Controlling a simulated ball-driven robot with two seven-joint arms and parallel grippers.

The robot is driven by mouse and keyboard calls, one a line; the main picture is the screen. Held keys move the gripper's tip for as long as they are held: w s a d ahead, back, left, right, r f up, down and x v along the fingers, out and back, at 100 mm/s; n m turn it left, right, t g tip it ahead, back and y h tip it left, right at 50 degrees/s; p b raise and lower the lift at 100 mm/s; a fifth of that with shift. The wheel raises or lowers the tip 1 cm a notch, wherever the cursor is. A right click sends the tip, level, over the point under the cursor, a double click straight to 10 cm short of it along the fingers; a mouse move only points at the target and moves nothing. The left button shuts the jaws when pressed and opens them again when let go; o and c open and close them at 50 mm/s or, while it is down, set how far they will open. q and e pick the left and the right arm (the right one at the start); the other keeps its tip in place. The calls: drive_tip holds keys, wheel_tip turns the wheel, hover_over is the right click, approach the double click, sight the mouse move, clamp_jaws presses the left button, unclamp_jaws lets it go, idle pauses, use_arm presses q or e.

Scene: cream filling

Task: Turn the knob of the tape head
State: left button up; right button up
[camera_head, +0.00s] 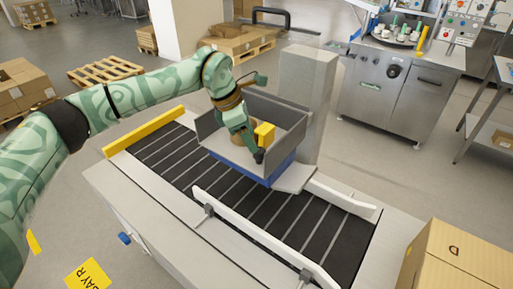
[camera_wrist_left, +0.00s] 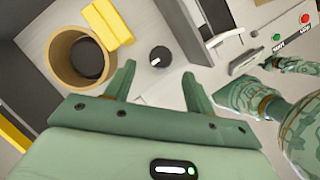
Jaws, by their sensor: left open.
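The tape head is a grey open-topped housing (camera_head: 285,115) over the conveyor. Inside it sit a brown tape roll (camera_wrist_left: 66,48) and a yellow block (camera_wrist_left: 108,22). The knob (camera_wrist_left: 160,56) is small, round and black with a white mark, on a grey face. My left gripper (camera_head: 258,154) reaches down into the housing. In the left wrist view its fingers (camera_wrist_left: 158,72) are open and apart, with the knob showing beyond and between their tips. I cannot tell whether they touch it. The knob does not show clearly in the head view. Green parts of my arms show at right in the wrist view.
The black conveyor (camera_head: 165,158) runs below, with a yellow rail (camera_head: 145,132) and white guide rails (camera_head: 262,240). A grey column (camera_head: 306,90) stands just behind the tape head. A cardboard box (camera_head: 455,262) is at the lower right, a steel cabinet (camera_head: 390,90) behind.

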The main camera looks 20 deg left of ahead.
sight(259, 156)
use_arm(q)
drive_tip(key=x, duration=0.5)
drive_tip(key=c, duration=1)
drive_tip(key=shift+r, duration=0.1)
